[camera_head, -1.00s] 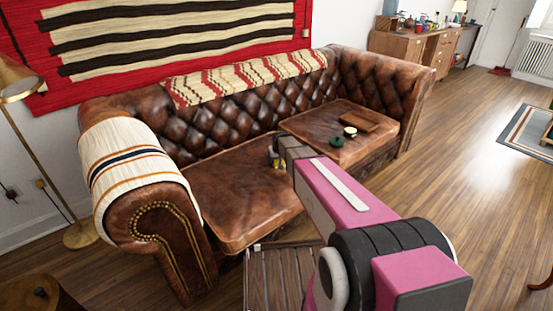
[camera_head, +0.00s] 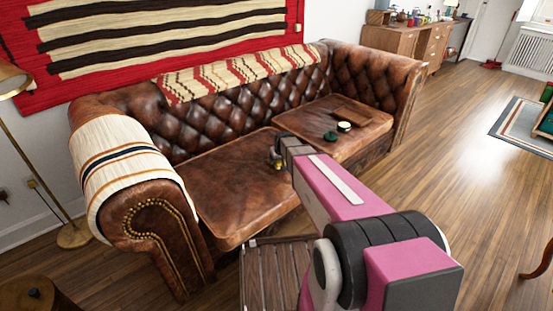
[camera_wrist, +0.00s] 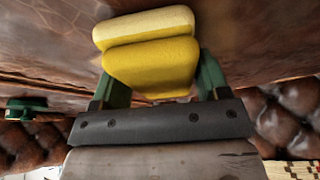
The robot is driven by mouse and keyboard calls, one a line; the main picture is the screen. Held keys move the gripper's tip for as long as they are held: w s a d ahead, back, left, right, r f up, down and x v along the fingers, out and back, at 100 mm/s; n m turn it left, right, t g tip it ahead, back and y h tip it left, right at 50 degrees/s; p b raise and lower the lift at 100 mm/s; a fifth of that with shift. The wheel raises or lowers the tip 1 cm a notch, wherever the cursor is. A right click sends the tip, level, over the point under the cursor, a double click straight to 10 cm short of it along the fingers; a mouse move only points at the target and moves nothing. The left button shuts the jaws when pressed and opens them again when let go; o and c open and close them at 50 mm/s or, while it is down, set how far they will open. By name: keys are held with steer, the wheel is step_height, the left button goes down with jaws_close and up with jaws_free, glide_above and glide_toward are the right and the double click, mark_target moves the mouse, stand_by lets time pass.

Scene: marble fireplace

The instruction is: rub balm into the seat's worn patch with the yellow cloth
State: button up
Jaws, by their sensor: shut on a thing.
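My gripper (camera_head: 278,160) is shut on the yellow cloth (camera_wrist: 150,62), a folded pad between green fingers in the wrist view. Only a small bit of yellow shows in the head view. The gripper is low over the inner end of the left seat cushion (camera_head: 225,190) of the brown leather sofa; I cannot tell whether the cloth touches the leather. The cushion has paler, scuffed areas, but no worn patch stands out clearly. An open balm tin with pale contents (camera_head: 344,126) and a dark green lid (camera_head: 330,136) lie on the right cushion.
A flat brown leather piece (camera_head: 356,116) lies behind the tin. The tufted backrest (camera_head: 220,115) rises close behind the gripper. A striped throw (camera_head: 125,160) covers the left armrest. A slatted wooden table (camera_head: 275,275) stands in front.

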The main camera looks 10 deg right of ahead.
mark_target(279, 164)
steer(key=shift+s+d+f, duration=0.1)
steer(key=shift+s+d, duration=0.45)
steer(key=shift+s, duration=0.25)
steer(key=shift+s+d, duration=0.5)
steer(key=shift+s, duration=0.25)
steer(key=shift+s+a, duration=0.4)
steer(key=shift+a, duration=0.25)
steer(key=shift+s+a, duration=0.4)
steer(key=shift+a, duration=0.2)
steer(key=shift+w+a+r, duration=0.1)
steer(key=shift+w+a, duration=0.45)
steer(key=shift+w, duration=0.3)
steer(key=shift+w+a+r, duration=0.1)
steer(key=shift+w+a, duration=0.4)
steer(key=shift+w, duration=0.3)
steer(key=shift+w+a+f, duration=0.1)
steer(key=shift+w+a, duration=0.55)
steer(key=shift+w, duration=0.3)
steer(key=shift+w+a+f, duration=0.1)
steer(key=shift+w+a, duration=0.5)
steer(key=shift+w, duration=0.4)
steer(key=shift+w+a, duration=0.65)
steer(key=shift+w, duration=0.3)
steer(key=shift+r, duration=3)
steer(key=shift+r, duration=0.15)
steer(key=shift+r, duration=1.35)
